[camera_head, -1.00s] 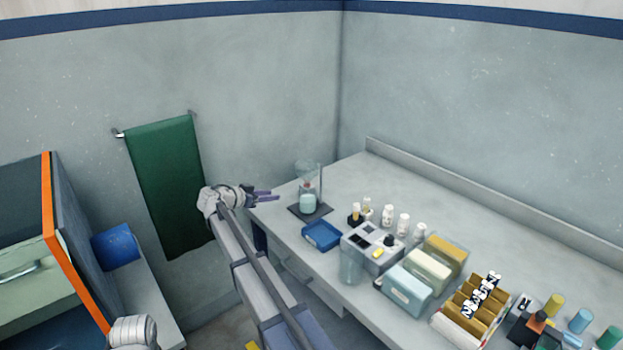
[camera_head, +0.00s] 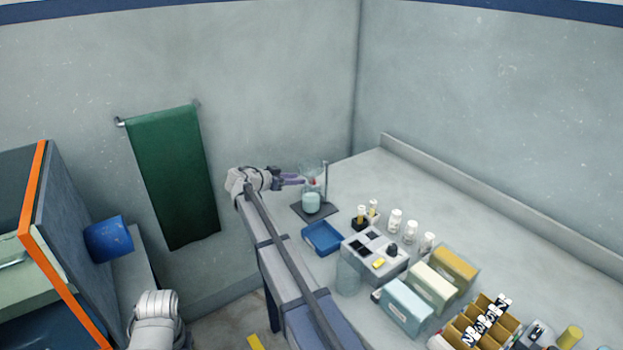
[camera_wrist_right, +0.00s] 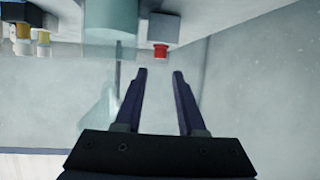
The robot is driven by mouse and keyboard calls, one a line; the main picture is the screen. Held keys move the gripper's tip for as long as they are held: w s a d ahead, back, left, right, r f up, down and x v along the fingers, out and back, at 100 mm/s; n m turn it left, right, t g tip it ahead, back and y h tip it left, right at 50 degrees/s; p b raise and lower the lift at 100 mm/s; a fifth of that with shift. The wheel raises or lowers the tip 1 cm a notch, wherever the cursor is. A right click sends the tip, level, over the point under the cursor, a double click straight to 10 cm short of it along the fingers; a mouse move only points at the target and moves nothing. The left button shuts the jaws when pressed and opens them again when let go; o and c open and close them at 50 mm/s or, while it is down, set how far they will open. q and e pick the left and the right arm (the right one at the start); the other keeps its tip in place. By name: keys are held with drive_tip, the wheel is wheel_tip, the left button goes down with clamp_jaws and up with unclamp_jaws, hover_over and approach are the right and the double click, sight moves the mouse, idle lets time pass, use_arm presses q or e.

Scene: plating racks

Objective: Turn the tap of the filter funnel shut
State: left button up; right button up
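The filter funnel (camera_head: 312,169) is clear and hangs on a thin stand (camera_head: 326,178) at the bench's far left. A small red part, seemingly its tap (camera_head: 312,182), shows below it, above a pale turquoise vessel (camera_head: 312,203). My right gripper (camera_head: 302,180) points at it from the left. In the right wrist view, which looks upside down, the gripper (camera_wrist_right: 159,72) is open and empty. A red piece (camera_wrist_right: 160,50) lies just beyond and between the fingertips, apart from them. The funnel (camera_wrist_right: 98,112) shows left of the fingers. Whether the tap is turned cannot be told. My left gripper is out of view.
A blue tray (camera_head: 322,238) lies in front of the stand. A grey block with dark wells (camera_head: 373,251), small white-capped bottles (camera_head: 395,220) and coloured boxes (camera_head: 405,306) stand to the right. A green towel (camera_head: 175,180) hangs on the wall. The bench's back is clear.

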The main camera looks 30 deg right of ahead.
sight(313, 178)
drive_tip(key=b+x, duration=0.2)
drive_tip(key=x, duration=0.4)
drive_tip(key=shift+w+d+f+b, duration=0.15)
drive_tip(key=shift+d+f+b, duration=0.1)
drive_tip(key=shift+f+b, duration=0.1)
drive_tip(key=shift+d, duration=0.45)
clamp_jaws()
